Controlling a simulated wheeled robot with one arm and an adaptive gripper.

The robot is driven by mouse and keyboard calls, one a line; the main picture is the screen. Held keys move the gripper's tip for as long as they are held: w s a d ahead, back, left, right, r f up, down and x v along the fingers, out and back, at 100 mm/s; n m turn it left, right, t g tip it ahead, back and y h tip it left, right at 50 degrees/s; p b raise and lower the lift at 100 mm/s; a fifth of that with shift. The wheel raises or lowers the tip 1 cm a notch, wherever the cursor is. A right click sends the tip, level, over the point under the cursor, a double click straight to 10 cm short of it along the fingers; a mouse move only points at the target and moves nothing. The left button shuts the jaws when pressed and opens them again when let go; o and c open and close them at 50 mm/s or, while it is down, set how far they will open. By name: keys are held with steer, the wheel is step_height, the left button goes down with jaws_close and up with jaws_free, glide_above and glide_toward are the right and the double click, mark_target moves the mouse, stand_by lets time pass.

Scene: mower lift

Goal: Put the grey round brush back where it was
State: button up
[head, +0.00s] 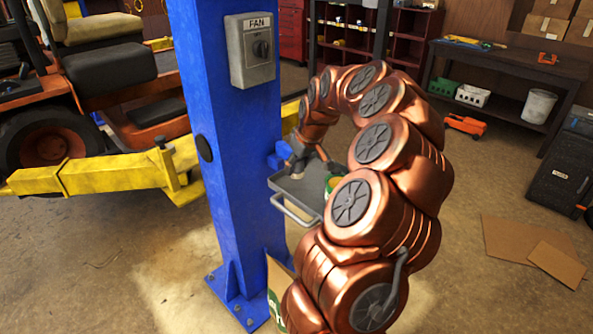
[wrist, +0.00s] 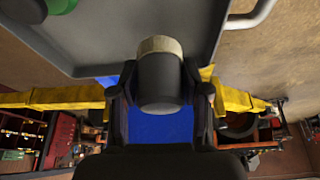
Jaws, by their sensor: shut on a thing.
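My gripper (wrist: 160,92) is shut on the grey round brush (wrist: 160,80), one finger on each side of its dark grey body. The brush's cream bristle end (wrist: 160,45) points toward the grey tray (wrist: 95,45) in the wrist view. In the head view my gripper (head: 303,160) is over the tray (head: 292,187), by the blue post, and the bristle end shows as a small pale patch below the fingers. I cannot tell whether the bristles touch the tray.
The tray is fixed to the blue post (head: 225,130) and has a rail handle (head: 295,212). A yellow lift arm (head: 100,172) and a mower (head: 60,130) are to the left.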

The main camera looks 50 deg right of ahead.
mark_target(297, 173)
steer(key=shift+w+d+f, duration=0.1)
steer(key=shift+w+d, duration=0.1)
steer(key=shift+w, duration=0.05)
steer(key=shift+f+p, duration=0.75)
steer(key=shift+f, duration=1)
steer(key=shift+f, duration=0.1)
steer(key=o, duration=1)
steer(key=b+v, duration=0.3)
steer(key=v, duration=0.9)
steer(key=shift+a+b, duration=0.1)
steer(key=shift+b, duration=0.2)
